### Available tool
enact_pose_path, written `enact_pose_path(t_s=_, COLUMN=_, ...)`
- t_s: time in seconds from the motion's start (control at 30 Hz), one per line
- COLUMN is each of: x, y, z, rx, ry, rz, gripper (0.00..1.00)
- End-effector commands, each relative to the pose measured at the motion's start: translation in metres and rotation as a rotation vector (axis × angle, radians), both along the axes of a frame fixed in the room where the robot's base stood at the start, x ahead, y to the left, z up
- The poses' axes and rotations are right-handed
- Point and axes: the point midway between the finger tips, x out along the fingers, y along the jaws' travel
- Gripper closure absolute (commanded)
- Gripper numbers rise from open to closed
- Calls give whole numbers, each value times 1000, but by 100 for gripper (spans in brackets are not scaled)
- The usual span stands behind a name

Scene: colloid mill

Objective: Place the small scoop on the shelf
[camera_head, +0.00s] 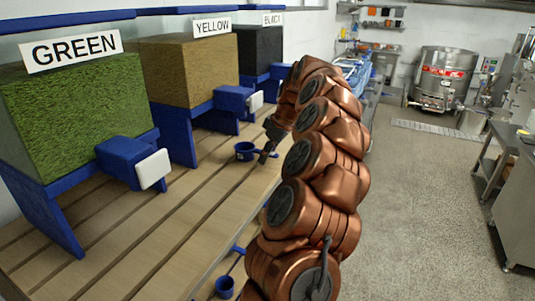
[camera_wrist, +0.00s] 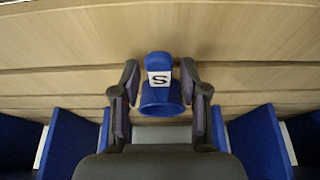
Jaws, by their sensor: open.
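The small scoop (camera_wrist: 161,98) is blue, with a white label marked "S", and shows in the wrist view over light wood. My gripper (camera_wrist: 160,72) is open, with one finger on each side of the scoop; gaps show on both sides near the label. In the head view a blue scoop (camera_head: 245,151), likely the same one, is at the slatted wooden shelf (camera_head: 122,262), in front of the yellow and black bins. My gripper (camera_head: 269,143) is right beside it there, partly hidden by my arm. Whether the scoop touches the wood is unclear.
Bins labelled GREEN (camera_head: 65,110), YELLOW (camera_head: 188,70) and BLACK (camera_head: 262,48) stand on blue supports with blue spouts along the shelf. Another blue cup (camera_head: 225,287) is low by the shelf's front edge. Open floor (camera_head: 430,190) lies to the right, with a steel table (camera_head: 520,150) beyond.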

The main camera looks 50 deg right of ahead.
Motion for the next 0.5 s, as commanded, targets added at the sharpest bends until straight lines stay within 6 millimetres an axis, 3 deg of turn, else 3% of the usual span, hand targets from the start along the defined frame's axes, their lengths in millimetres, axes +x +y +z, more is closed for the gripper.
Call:
enact_pose_path(t_s=0.23, x=-2, y=-2, z=7, rx=-1, ry=-1, rz=-2, gripper=56)
enact_pose_path(t_s=0.5, x=-13, y=-6, z=36, rx=-5, ry=-3, rz=-5, gripper=56)
